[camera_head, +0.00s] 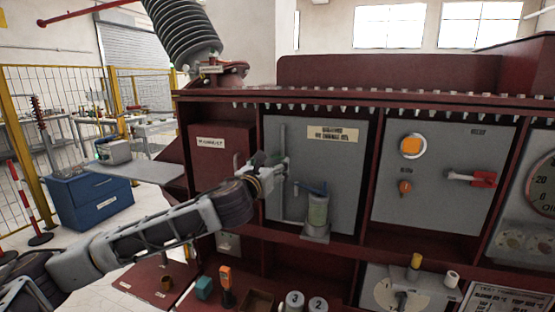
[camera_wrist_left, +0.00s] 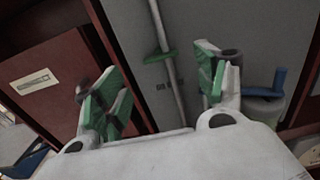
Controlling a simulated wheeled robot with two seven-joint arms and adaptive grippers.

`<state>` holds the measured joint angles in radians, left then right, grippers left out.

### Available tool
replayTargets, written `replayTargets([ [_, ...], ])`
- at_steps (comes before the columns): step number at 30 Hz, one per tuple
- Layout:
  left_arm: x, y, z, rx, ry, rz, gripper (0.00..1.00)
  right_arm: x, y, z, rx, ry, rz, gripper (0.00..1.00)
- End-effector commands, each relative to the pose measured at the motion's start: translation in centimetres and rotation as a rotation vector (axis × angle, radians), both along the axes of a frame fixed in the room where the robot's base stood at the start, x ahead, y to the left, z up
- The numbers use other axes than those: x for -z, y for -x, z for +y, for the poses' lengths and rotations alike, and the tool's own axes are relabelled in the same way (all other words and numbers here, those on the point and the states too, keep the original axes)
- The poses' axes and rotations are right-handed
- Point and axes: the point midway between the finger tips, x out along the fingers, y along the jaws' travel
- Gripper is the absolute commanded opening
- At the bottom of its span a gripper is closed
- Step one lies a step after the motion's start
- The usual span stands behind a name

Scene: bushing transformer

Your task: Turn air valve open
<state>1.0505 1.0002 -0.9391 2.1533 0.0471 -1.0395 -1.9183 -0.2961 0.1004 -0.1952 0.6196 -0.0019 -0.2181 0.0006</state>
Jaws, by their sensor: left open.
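A blue lever handle (camera_head: 312,187) sits on top of a clear-walled cylinder (camera_head: 318,213) on the grey panel, under a label plate. In the left wrist view the blue lever (camera_wrist_left: 279,82) is at the right, just beyond the right finger. A grey vertical pipe (camera_wrist_left: 167,60) runs up the panel. My left gripper (camera_head: 279,174) is in front of the panel, left of the lever. In the wrist view its green-padded fingers (camera_wrist_left: 158,88) are wide apart, with nothing held between them. I cannot tell which valve is the air valve. My right gripper is not in view.
A dark red box (camera_head: 222,165) stands left of the gripper. Below is a shelf with numbered cylinders (camera_head: 295,301). A large insulator (camera_head: 185,35) rises at upper left.

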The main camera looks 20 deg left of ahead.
Motion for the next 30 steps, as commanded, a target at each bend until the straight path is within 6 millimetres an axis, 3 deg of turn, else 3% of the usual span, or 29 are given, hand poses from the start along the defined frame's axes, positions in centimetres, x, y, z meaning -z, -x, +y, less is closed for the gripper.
replayTargets([
  [18, 0.0, -5.7, -0.3, 0.001, 0.001, 0.0, 0.71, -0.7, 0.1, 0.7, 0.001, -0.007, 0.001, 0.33],
  [30, 0.0, -6.7, -0.3, 0.001, 0.0, 0.0, 0.71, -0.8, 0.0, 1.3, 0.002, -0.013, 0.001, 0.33],
])
